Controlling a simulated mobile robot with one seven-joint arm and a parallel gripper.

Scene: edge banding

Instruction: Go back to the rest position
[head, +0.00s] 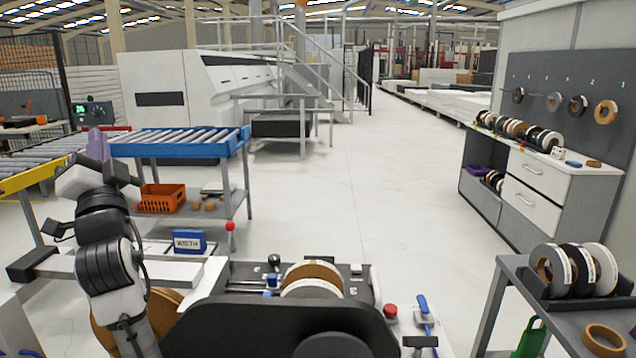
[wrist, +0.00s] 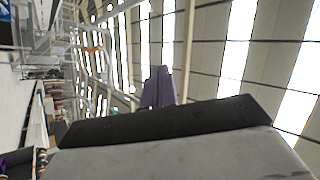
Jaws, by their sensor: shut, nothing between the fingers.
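My arm rises at the left of the head view, folded upward in front of the roller tables. My gripper (head: 98,143) is at its upper end, with purple fingers pointing up. In the wrist view my gripper (wrist: 158,72) shows its purple fingers together, with nothing between them. They point toward the roof beams and bright skylights. The gripper touches nothing that I can see.
The edge banding machine (head: 290,325) with tape rolls stands close in front. A blue roller table (head: 180,148) with an orange crate (head: 162,198) is behind my arm. A grey cart (head: 540,290) holds rolls at the right. The middle floor (head: 370,190) is clear.

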